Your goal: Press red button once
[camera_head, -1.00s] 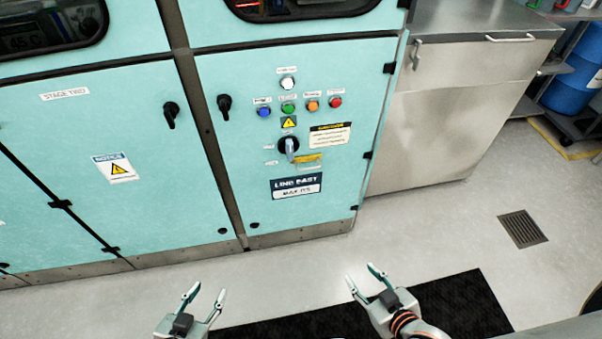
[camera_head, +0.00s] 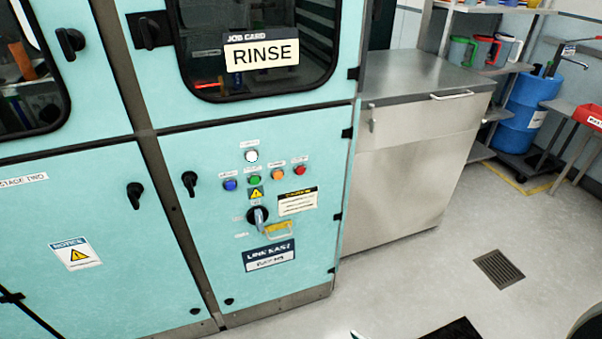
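The red button (camera_head: 299,171) is at the right end of a row of small round buttons on the lower teal cabinet door (camera_head: 190,240). To its left are an orange button (camera_head: 278,174), a green button (camera_head: 255,180) and a blue button (camera_head: 230,184). A white round button or lamp (camera_head: 251,156) is above the row. Nothing covers the red button. Only a small tip, seemingly of my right gripper (camera_head: 357,335), shows at the bottom edge, well below the panel and apart from it. My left gripper is out of view.
A black rotary switch (camera_head: 258,216) with a yellow tag (camera_head: 279,229) is below the buttons. A "RINSE" card (camera_head: 262,53) is on the window above. A steel cabinet (camera_head: 410,180) stands to the right. Grey floor with a drain grate (camera_head: 498,269) is open in front.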

